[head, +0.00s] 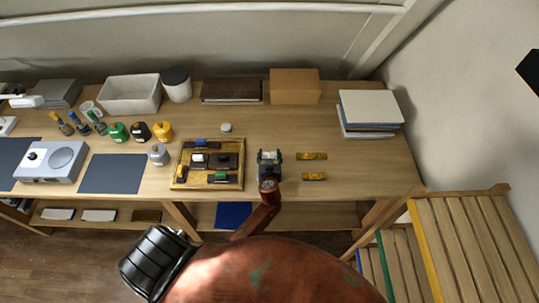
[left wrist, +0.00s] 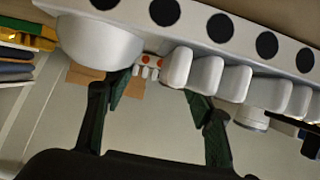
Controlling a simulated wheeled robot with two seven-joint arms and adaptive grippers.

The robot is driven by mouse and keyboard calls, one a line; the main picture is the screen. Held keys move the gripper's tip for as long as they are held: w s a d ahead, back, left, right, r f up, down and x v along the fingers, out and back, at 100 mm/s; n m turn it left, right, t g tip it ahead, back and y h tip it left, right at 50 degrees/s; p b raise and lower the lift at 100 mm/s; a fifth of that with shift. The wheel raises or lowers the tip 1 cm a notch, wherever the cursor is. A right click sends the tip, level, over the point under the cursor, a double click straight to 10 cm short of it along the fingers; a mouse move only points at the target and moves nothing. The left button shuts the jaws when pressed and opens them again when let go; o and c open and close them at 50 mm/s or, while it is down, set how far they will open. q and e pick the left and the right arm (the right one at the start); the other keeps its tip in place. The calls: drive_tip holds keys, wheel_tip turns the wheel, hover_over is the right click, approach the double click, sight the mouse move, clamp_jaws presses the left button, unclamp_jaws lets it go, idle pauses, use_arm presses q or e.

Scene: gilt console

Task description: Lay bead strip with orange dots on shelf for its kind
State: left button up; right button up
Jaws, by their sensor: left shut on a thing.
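My left gripper (head: 270,160) is low over the table between the wooden tray and two small yellow strips. A large white strip with black dots (left wrist: 220,25) and rounded white beads crosses the top of the wrist view. The wooden tray (head: 240,187) left of the gripper holds several small dark, white and coloured pieces. My right gripper is not in view.
Two yellow strips (head: 312,156) (head: 315,176) lie right of the gripper. A cardboard box (head: 294,86), a book stack (head: 370,110) and a white bin (head: 130,93) stand at the back. Coloured jars (head: 140,131) stand left. A low shelf (head: 185,215) runs beneath. The table's right front is clear.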

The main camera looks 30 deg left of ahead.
use_arm(q)
drive_tip(key=shift+f+b, duration=0.25)
drive_tip(key=shift+b, duration=0.1)
drive_tip(key=o, duration=1.1)
drive_tip(key=shift+r, duration=0.1)
drive_tip(key=shift+r+p, duration=0.1)
drive_tip(key=shift+p, duration=0.25)
drive_tip(key=v, duration=0.6)
drive_tip(key=shift+s+d+r+b, duration=0.1)
drive_tip(key=shift+s+d+b, duration=0.05)
drive_tip(key=shift+d+b, duration=0.3)
drive_tip(key=shift+s+d+r, duration=0.2)
drive_tip(key=shift+s+r, duration=0.05)
drive_tip(key=shift+s, duration=0.2)
